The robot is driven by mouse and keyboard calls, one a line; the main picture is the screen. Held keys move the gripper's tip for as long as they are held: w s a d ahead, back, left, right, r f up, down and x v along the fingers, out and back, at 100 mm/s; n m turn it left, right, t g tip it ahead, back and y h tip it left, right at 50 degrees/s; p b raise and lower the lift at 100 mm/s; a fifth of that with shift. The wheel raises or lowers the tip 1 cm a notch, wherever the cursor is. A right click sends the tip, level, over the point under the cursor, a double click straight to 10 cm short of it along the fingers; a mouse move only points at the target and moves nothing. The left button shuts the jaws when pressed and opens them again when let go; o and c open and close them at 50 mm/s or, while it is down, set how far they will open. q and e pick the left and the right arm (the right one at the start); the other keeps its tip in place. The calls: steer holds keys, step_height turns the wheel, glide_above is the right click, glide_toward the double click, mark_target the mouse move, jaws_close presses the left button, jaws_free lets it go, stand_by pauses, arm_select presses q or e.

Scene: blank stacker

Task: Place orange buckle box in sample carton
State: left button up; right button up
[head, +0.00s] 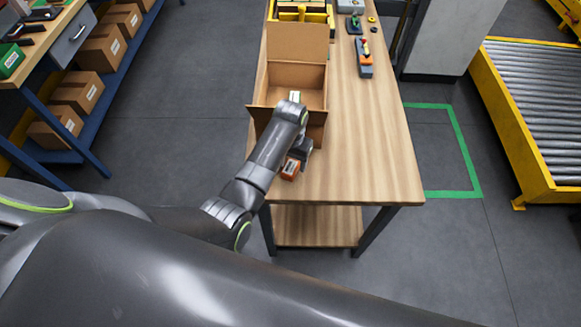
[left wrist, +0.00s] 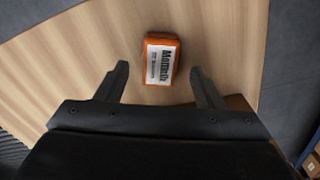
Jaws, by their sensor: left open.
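The orange buckle box (head: 290,169) lies on the wooden table near its front left edge. In the left wrist view the orange buckle box (left wrist: 161,60) has a white label and lies ahead of the fingers, between their lines. My left gripper (head: 299,150) is above the table beside the box, partly hidden by its own wrist. In the left wrist view my left gripper (left wrist: 160,80) is open and empty. The open sample carton (head: 312,88) stands just behind, flaps spread, with a small pale item inside. My arm hides part of its front. My right gripper does not show.
The wooden table (head: 370,150) is clear on its right front. A tool (head: 364,58) and a yellow tray (head: 300,13) are farther back. A shelf with cartons (head: 78,92) stands left; a roller conveyor (head: 535,100) stands right.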

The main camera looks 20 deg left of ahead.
mark_target(290, 167)
arm_select(q)
steer(key=shift+f, duration=1.9)
steer(key=c, duration=1.2)
steer(key=shift+r, duration=0.1)
